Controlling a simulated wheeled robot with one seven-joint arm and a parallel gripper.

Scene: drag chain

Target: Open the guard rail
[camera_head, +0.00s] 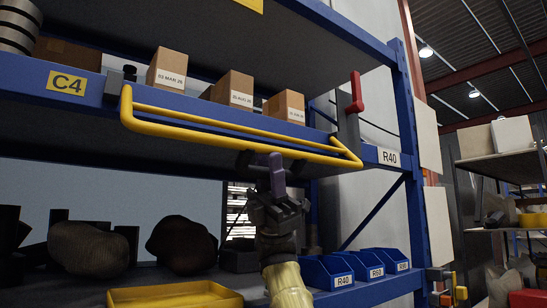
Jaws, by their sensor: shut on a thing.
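The guard rail (215,141) is a long yellow bar frame across the front of the blue shelf beam. Its left end is at a dark pivot bracket (121,85), and its right end is near a grey bracket with a red handle (356,92). The rail's lower bar sits in front of and a little below the beam. My gripper (262,158) is at the lower bar, right of its middle, coming from below. It is shut on the bar; the fingertips are dark and partly blend with the shadow behind.
Several small cardboard boxes (228,92) stand on the shelf behind the rail. On the lower shelf are dark lumpy sacks (182,245), a yellow tray (175,295) and blue bins (328,273). A blue upright post (409,150) stands to the right.

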